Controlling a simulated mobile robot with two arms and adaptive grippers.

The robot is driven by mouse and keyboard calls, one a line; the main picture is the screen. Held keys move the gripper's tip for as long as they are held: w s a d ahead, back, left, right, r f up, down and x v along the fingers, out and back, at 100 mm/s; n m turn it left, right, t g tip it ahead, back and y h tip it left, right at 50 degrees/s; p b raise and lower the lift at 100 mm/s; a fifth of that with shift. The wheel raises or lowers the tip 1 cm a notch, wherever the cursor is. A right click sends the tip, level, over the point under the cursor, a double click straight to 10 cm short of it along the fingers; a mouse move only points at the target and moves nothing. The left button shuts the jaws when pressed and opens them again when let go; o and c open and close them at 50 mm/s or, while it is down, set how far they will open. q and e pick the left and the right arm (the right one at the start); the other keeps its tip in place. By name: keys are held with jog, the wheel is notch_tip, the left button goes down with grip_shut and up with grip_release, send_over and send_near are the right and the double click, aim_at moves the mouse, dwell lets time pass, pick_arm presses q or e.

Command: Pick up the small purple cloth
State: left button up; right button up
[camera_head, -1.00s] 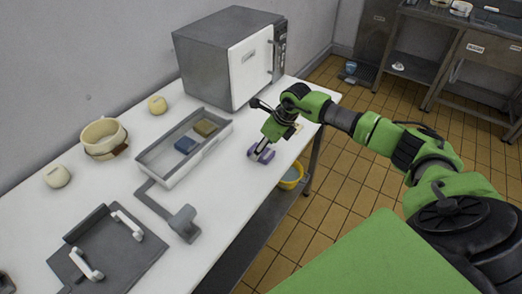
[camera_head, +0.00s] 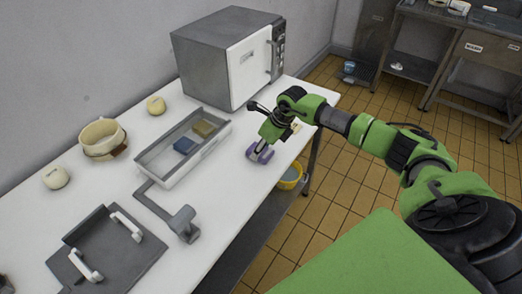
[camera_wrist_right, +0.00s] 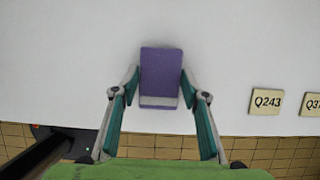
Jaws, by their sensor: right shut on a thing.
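The small purple cloth (camera_wrist_right: 161,72) is a flat rectangular block with a pale strip along its near edge in the right wrist view. My right gripper (camera_wrist_right: 160,88) is shut on it, one finger against each side. In the head view the purple cloth (camera_head: 264,155) shows under the right gripper (camera_head: 260,147), at the right edge of the white table (camera_head: 215,207). I cannot tell whether it touches the table. My left gripper is not in view.
A microwave (camera_head: 222,60) stands behind. A yellow bucket (camera_head: 291,176) is below the table edge. Labels (camera_wrist_right: 266,101) sit at the right in the wrist view.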

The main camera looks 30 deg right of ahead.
jog(key=shift+r, duration=0.4)
jog(key=s+a+r+b, duration=0.2)
jog(key=s+r, duration=0.4)
jog(key=s+a+r+b, duration=0.3)
jog(key=s+r, duration=0.2)
jog(key=s, duration=0.2)
jog(key=shift+a+r, duration=0.3)
jog(key=shift+r, duration=0.1)
